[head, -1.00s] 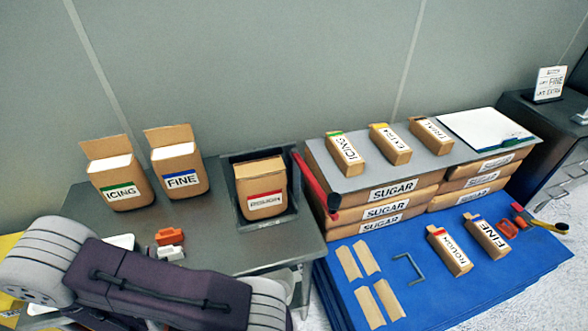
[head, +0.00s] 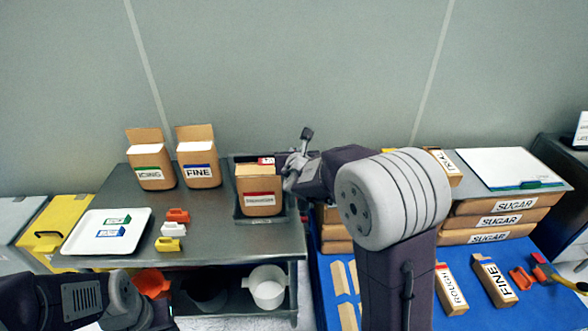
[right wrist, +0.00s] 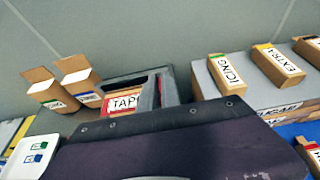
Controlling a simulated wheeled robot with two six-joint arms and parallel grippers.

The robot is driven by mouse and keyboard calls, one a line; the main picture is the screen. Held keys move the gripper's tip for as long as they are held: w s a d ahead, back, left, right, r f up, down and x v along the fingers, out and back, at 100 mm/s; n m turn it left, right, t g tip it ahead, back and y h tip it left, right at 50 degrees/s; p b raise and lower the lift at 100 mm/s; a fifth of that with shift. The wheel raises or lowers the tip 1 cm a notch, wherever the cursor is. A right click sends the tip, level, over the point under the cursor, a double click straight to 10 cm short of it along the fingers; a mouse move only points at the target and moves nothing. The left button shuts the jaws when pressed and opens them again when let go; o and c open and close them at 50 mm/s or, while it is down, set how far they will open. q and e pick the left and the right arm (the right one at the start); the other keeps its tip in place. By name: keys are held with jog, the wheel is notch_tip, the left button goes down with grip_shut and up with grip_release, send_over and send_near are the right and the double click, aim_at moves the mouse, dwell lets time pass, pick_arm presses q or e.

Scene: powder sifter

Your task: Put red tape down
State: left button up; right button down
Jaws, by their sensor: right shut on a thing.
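The red tape (head: 266,161) is a small piece with a red and white label, at the top of the ROUGH carton in the head view. A white tray (head: 82,240) at the left of the grey table holds a green tape (head: 117,220) and a blue tape (head: 109,232). My left arm shows at the lower left, but its gripper is not visible.
The ROUGH carton (head: 260,203) stands in a dark bin. ICING (head: 151,174) and FINE (head: 199,176) cartons stand left of it. Orange, white and yellow clips (head: 171,244) lie right of the tray. Sugar boxes (head: 500,220) are stacked at right, partly hidden by my right arm.

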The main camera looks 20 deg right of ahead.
jog(key=shift+w+r, duration=0.15)
jog(key=shift+r, duration=0.55)
jog(key=p, duration=0.4)
send_over(272, 168)
notch_tip(272, 168, down, 7)
jog(key=shift+f, duration=0.1)
notch_tip(272, 168, down, 4)
jog(key=shift+r+p, duration=0.1)
jog(key=shift+p, duration=0.2)
jog(key=shift+f, duration=0.2)
jog(key=c, duration=2)
grip_release()
jog(key=shift+s+f+b, duration=0.1)
jog(key=shift+s+b, duration=0.1)
jog(key=shift+b, duration=0.1)
jog(key=o, duration=0.4)
jog(key=shift+w, duration=0.1)
